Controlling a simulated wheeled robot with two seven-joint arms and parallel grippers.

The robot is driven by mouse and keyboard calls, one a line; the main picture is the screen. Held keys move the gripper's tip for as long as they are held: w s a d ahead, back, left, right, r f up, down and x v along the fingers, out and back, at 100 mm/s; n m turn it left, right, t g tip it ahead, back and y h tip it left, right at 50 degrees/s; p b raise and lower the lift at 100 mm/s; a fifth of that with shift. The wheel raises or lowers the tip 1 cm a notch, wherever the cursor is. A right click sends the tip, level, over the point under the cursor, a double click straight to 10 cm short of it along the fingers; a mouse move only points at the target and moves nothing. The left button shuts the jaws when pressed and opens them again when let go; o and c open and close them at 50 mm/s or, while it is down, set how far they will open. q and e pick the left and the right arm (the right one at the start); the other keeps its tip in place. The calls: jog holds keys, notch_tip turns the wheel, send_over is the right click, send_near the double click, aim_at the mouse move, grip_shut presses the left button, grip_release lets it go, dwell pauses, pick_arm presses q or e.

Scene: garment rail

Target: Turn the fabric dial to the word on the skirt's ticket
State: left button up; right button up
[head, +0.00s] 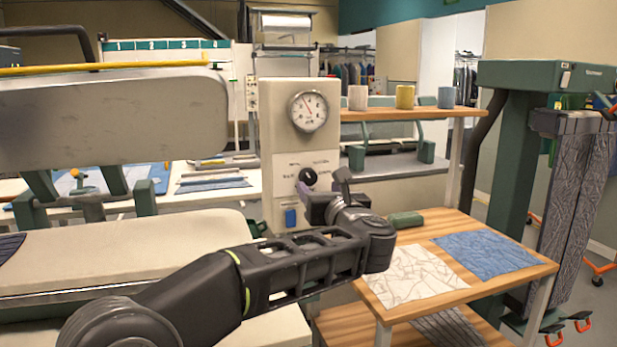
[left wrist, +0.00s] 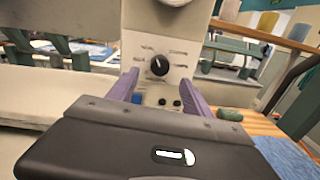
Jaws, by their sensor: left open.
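The fabric dial is a black round knob (head: 308,176) on the pale front panel of a control column (head: 284,115). It also shows in the left wrist view (left wrist: 159,65), with small words around it that I cannot read. My left gripper (head: 323,183) is in front of the panel, just right of the dial in the head view. In the left wrist view its two purple fingers (left wrist: 161,80) are apart and empty, with the dial showing between and beyond their tips. I cannot tell whether they touch it. I cannot make out the skirt's ticket. My right gripper is out of view.
A round gauge (head: 308,111) sits above the dial and a blue switch (head: 291,217) below it. A pale pressing board (head: 120,250) stands left. A wooden table (head: 461,222) with white and blue cloths stands right. Wrinkled grey garments (head: 570,190) hang at far right.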

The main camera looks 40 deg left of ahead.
aim_at(310, 178)
pick_arm(q)
jog(key=shift+p+x, duration=0.85)
jog(key=shift+x, duration=3)
grip_shut()
